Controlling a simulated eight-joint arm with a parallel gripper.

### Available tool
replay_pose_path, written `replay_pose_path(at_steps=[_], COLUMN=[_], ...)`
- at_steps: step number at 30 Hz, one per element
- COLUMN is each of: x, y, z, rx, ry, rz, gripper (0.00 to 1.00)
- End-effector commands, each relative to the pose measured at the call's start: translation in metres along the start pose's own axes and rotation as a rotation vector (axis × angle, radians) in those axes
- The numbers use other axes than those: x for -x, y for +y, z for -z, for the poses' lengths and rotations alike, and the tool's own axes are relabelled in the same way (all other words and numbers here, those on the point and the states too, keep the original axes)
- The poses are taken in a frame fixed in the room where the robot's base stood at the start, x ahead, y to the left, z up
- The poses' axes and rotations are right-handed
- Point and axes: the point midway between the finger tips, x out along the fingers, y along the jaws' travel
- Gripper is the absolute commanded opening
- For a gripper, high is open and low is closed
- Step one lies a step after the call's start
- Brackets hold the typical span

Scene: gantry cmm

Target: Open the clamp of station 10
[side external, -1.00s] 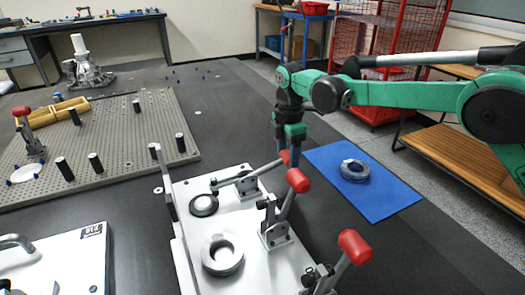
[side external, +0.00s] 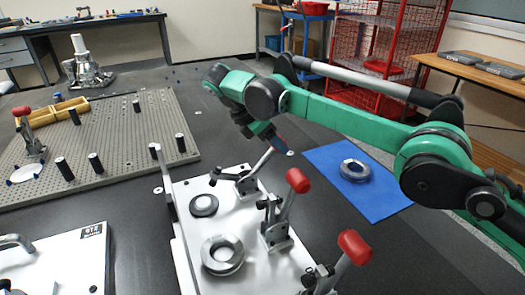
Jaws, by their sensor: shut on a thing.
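A white fixture plate (side external: 188,240) carries several red-handled toggle clamps in a row; I see no station number on it. My gripper (side external: 281,147) is shut on the handle of the farthest clamp (side external: 244,181), whose lever slopes up to the right. The middle clamp (side external: 275,232) and the near clamp (side external: 322,276) have tilted handles with bare red grips. A dark ring (side external: 204,206) lies beside the farthest clamp, and a larger metal ring (side external: 222,255) lies nearer on the plate.
A blue mat (side external: 385,203) with a metal ring (side external: 354,171) lies right of the plate. A grey pegboard plate (side external: 120,150) with black posts is at left. Another white plate (side external: 75,262) with a partly readable label is at front left.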

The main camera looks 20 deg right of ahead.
Motion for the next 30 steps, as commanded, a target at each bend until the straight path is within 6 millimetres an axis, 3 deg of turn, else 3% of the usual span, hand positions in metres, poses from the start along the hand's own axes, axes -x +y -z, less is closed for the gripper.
replay_pose_path(at_steps=[24, 25, 27, 30], x=[0.0041, 0.0041, 0.0041, 0.0041], y=[-0.002, -0.0021, -0.002, -0.0017], z=[0.0016, 0.0016, 0.0016, 0.0016], rx=[0.001, 0.001, 0.001, 0.001], ry=[-0.054, -0.055, -0.055, -0.054], rz=[0.01, 0.01, 0.01, 0.008], gripper=[0.0, 0.63, 0.83, 0.87])
